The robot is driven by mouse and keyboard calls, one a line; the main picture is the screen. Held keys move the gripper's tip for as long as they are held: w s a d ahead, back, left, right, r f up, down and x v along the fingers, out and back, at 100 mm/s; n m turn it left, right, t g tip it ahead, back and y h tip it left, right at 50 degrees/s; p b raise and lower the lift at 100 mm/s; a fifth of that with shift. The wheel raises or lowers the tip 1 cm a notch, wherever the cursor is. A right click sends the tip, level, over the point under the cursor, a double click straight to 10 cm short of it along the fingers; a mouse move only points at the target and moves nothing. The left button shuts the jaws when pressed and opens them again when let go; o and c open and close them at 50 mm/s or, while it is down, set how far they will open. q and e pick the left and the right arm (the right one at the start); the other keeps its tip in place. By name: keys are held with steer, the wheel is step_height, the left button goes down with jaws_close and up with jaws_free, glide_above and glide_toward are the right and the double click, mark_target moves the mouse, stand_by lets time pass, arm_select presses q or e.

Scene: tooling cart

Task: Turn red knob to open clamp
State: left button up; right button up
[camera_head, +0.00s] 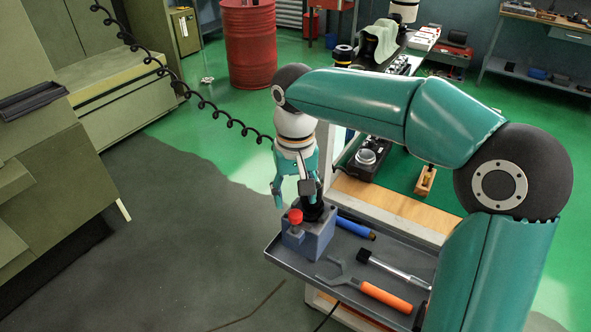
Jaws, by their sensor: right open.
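The red knob (295,216) stands on top of a blue-grey clamp block (309,240) at the left end of the cart's grey tray (345,292). A black round part sits in the block beside the knob, partly covered by the gripper. My right gripper (296,198) points down just above the block, with its teal fingers spread apart and nothing seen between them. The knob lies just below and between the fingers in this view; I cannot tell whether a finger touches it. My left gripper is out of view.
On the tray lie an orange-handled wrench (372,293), a black-and-silver tool (393,269) and a blue cylinder (355,229). A wooden shelf (385,203) runs behind the tray. A red drum (249,45) stands at the back. The grey floor left of the cart is clear.

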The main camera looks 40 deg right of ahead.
mark_target(295, 213)
step_height(295, 213, up, 7)
stand_by(0.3)
stand_by(0.5)
